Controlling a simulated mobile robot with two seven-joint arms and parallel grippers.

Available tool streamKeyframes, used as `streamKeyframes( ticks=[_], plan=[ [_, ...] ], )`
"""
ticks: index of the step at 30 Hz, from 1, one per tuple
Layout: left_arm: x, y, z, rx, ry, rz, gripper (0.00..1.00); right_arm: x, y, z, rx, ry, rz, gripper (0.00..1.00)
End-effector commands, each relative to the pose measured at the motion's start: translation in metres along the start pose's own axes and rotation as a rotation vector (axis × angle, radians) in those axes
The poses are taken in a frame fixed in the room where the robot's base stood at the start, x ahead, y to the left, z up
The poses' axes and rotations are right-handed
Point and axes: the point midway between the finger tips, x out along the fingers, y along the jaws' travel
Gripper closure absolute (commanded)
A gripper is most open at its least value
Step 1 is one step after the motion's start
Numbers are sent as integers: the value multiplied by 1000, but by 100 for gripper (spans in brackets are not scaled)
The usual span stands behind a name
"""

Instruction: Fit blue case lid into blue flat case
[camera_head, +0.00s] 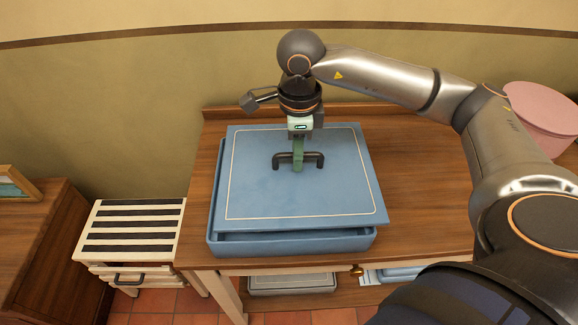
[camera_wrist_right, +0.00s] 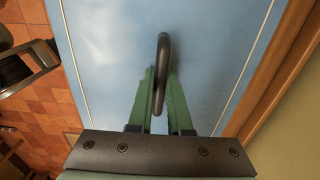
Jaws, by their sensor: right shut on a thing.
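The blue flat case (camera_head: 290,246) stands on the wooden table, its front wall and left side showing below the lid. The blue case lid (camera_head: 255,195) lies over the case, slightly turned and shifted to the right against it, with a dark gap along the front. The lid has a pale border line and a black handle (camera_head: 313,159). My right gripper (camera_head: 298,166) is shut on the handle from above; the right wrist view shows its green fingers (camera_wrist_right: 160,95) on either side of the handle. The lid's back edge contact with the case is hidden. My left gripper is not in view.
The wooden table (camera_head: 420,170) has free room right of the case. A pink round container (camera_head: 543,112) stands at the back right. A striped stool (camera_head: 130,230) is left of the table. A grey box (camera_head: 290,284) sits on the shelf below.

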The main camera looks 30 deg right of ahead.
Motion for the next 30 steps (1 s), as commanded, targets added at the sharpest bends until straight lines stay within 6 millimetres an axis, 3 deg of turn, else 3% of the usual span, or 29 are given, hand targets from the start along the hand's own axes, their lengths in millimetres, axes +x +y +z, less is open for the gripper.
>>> streamKeyframes(
  ticks=[8, 15, 26, 27, 30],
  plan=[
    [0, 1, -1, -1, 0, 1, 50, 17, -8, 13, 0, -1, 0, 100],
    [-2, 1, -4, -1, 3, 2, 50, 49, -10, 16, 0, 2, 1, 100],
    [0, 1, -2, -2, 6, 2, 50, 55, -10, 16, 0, -2, -2, 100],
    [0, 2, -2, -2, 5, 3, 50, 56, -10, 16, 0, 0, 0, 81],
    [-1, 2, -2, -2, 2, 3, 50, 55, -10, 16, 0, 0, 0, 70]
  ],
)
